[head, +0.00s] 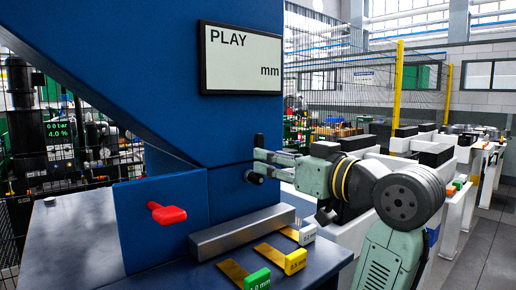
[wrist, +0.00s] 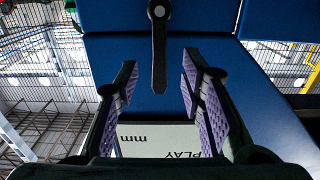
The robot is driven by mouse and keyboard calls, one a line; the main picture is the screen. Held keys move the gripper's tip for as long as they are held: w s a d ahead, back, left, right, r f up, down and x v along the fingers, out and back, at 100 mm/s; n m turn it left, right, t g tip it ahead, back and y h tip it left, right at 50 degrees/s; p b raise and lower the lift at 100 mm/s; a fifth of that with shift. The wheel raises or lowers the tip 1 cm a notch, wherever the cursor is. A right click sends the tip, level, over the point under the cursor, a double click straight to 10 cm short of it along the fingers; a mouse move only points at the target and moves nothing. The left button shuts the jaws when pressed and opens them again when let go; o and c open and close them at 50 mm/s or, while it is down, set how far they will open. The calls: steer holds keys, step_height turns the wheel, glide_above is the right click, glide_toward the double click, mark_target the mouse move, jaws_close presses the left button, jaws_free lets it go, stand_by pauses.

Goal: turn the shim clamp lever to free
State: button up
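A black lever (wrist: 158,50) with a pale round spot at its pivot stands on the blue housing (head: 150,70). In the head view the lever (head: 259,140) is partly hidden by my fingers and points up; the wrist picture is upside down. My gripper (head: 273,162) reaches in from the right. It also shows in the wrist view (wrist: 160,80), with its purple-padded fingers open on either side of the lever's free end. A gap shows on both sides, with no clear contact. A red handle (head: 167,213) sits lower on the housing. No label tells which is the shim clamp lever.
A display (head: 241,60) reading "PLAY mm" is above my gripper. A grey bar (head: 243,231) lies on the bench (head: 75,235) below. Shims with green (head: 257,280), yellow (head: 295,262) and white (head: 307,234) tabs lie in front of it.

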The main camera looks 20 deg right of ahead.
steer(key=p+x, duration=0.1)
steer(key=x, duration=0.4)
steer(key=shift+w, duration=0.1)
jaws_close()
stand_by(0.3)
stand_by(0.5)
